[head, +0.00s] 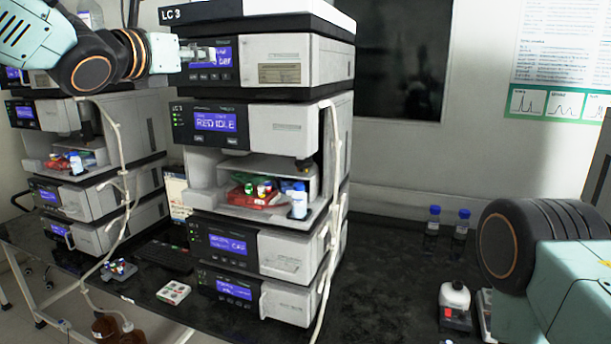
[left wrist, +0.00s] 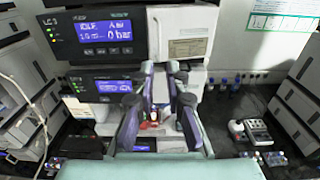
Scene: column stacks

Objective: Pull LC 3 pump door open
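The LC 3 stack stands in the middle of the head view. Its upper pump module has a blue display reading bar and a white door (head: 282,62) with a pale label; the door looks shut. In the left wrist view the door (left wrist: 190,28) fills the upper middle, right of the display. My left gripper (head: 205,54) is in front of the pump display, left of the door, and hides part of the display. In the wrist view the left gripper (left wrist: 160,68) has its fingers apart, with nothing between them. Contact with the door is not visible. My right gripper is out of view.
A pale tube (head: 335,180) hangs along the stack's right. Another stack (head: 95,140) stands left. Blue-capped bottles (head: 434,222) stand right.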

